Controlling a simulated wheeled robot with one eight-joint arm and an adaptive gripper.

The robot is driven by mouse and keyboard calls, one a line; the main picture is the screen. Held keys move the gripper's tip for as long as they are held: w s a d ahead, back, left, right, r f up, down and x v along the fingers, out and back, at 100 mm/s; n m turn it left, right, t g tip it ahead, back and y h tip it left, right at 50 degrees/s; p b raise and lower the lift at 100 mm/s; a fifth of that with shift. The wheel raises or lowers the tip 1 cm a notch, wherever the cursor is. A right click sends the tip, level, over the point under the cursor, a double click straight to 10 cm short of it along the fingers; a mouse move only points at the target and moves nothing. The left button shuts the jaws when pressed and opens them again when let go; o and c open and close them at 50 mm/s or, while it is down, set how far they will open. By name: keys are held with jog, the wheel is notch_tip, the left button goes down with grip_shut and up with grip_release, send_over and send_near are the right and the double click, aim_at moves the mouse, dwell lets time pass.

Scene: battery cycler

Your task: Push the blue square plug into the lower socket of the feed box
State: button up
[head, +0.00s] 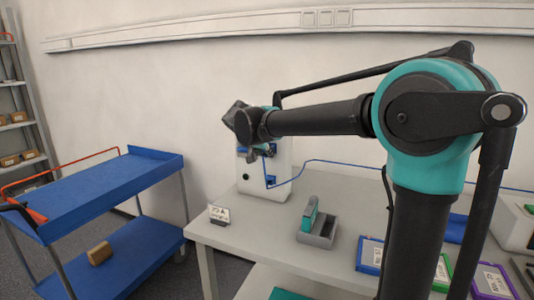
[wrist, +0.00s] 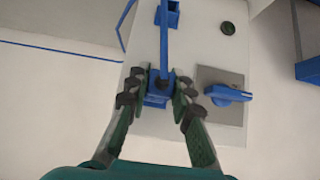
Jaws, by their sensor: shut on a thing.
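The feed box (head: 280,168) is a white box at the back of the table. Its lower socket (head: 271,181) is a blue square on the front; it also shows at the top of the wrist view (wrist: 174,14), apart from my gripper. My gripper (wrist: 158,92) is shut on the blue square plug (wrist: 157,101), with one finger on each side. The plug is in front of the box's upper part, beside the blue rotary switch (wrist: 228,93). Whether it touches the box or sits in an upper socket is hidden. In the head view my wrist mostly hides gripper and plug.
A blue cable (wrist: 165,42) runs from the plug across the lower socket's side. A dark round button (wrist: 228,28) is on the box. On the table (head: 215,238) are a small sign (head: 219,213), a grey holder (head: 318,235) and framed cards. A blue cart (head: 95,190) stands left.

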jog(key=shift+s, duration=0.1)
jog(key=shift+s+a, duration=0.35)
jog(key=shift+s, duration=0.5)
jog(key=shift+s+a, duration=0.3)
jog(key=shift+s, duration=0.6)
jog(key=shift+s+a, duration=0.35)
jog(key=shift+s, duration=0.5)
jog(key=shift+f, duration=0.15)
jog(key=s+f, duration=0.1)
jog(key=f, duration=0.3)
jog(key=s+f, duration=0.1)
jog(key=f, duration=0.4)
jog(key=a+f, duration=0.1)
jog(key=f, duration=0.3)
jog(key=shift+s+f, duration=0.15)
jog(key=shift+s, duration=0.25)
jog(key=shift+w+d, duration=0.3)
jog(key=shift+w, duration=0.55)
jog(key=shift+w+d, duration=0.35)
jog(key=shift+w, duration=0.55)
jog(key=shift+w+d, duration=0.3)
jog(key=shift+w, duration=0.55)
jog(key=shift+w+d, duration=0.2)
jog(key=shift+w, duration=0.35)
jog(key=shift+w+d, duration=0.2)
jog(key=shift+w, duration=0.35)
